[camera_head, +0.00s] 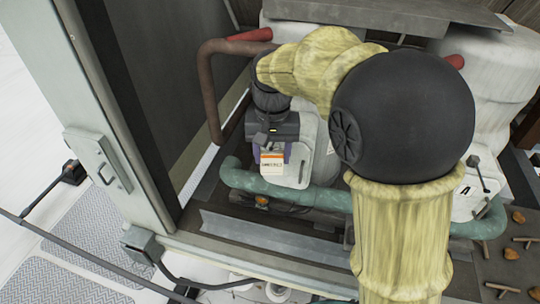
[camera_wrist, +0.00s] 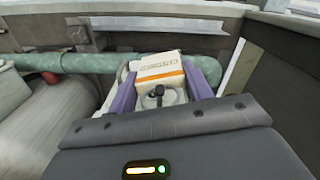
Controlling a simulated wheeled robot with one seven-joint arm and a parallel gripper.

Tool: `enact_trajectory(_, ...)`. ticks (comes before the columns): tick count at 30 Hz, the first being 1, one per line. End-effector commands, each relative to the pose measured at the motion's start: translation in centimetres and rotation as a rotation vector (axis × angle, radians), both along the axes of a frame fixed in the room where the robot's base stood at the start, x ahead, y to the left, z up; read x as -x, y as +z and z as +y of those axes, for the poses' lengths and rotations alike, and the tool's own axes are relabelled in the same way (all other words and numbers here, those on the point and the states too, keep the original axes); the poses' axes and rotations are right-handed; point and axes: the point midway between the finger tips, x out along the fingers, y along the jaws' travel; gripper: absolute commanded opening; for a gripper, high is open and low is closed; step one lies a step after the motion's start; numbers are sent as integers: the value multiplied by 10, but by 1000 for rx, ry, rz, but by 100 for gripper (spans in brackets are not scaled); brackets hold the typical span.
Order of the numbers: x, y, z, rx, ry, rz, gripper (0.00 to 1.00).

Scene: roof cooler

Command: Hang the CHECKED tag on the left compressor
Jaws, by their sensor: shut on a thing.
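The tag (camera_head: 272,161) is a small white card with an orange stripe; its lettering is too small to read surely. It also shows in the wrist view (camera_wrist: 160,68). My gripper (camera_wrist: 161,78) is shut on it, its two purple fingers at either side. The left compressor's pale grey box (camera_head: 308,148) is right behind and beside my gripper. In the wrist view a black peg (camera_wrist: 158,91) stands just below the card, in front of a pale round part. I cannot tell whether the card touches the peg. My arm hides much of the left compressor.
A second compressor (camera_head: 500,75) stands at the right, its box (camera_head: 468,196) marked A and bearing a black peg. A green pipe (camera_head: 260,182) runs in front of both. A brown pipe (camera_head: 208,90) bends at the left, near a door frame (camera_head: 105,130).

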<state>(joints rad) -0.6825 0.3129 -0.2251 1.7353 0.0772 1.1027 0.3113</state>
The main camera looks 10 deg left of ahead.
Motion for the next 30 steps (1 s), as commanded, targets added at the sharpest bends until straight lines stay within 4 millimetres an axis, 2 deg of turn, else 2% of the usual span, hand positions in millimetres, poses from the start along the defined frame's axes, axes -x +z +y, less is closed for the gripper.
enact_trajectory(10,-14,-7,-2,0,-1,1,24)
enact_trajectory(30,-16,-10,-2,0,1,-1,24)
